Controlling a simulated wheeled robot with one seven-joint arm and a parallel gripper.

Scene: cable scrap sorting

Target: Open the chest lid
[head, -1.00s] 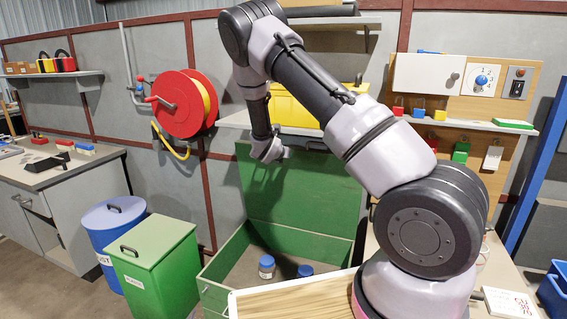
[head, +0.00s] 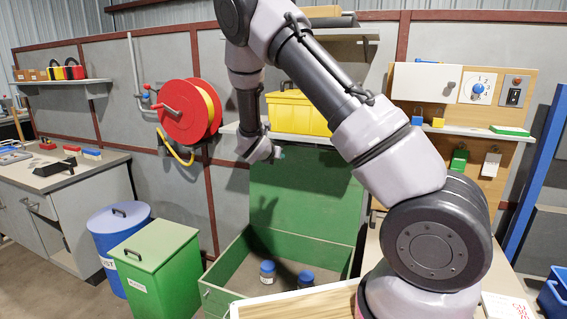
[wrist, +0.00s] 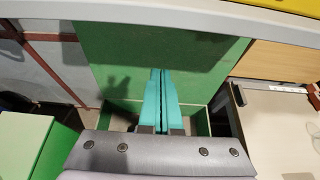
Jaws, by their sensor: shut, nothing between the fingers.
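The green chest (head: 226,291) stands on the floor at the lower middle of the head view. Its lid (head: 306,200) is raised and stands upright at the back, leaning near the wall. Two jars with blue lids (head: 267,271) stand inside the chest. My gripper (head: 277,153) is in front of the upper part of the lid in the head view. In the wrist view my gripper's teal fingers (wrist: 161,88) are pressed together with nothing between them, and the green lid (wrist: 120,55) lies beyond them. I cannot tell whether the fingers touch the lid.
A shelf with a yellow box (head: 297,111) is just above the lid, close to my arm. A green bin (head: 160,270) and a blue barrel (head: 117,240) stand left of the chest. A red hose reel (head: 187,112) hangs on the wall.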

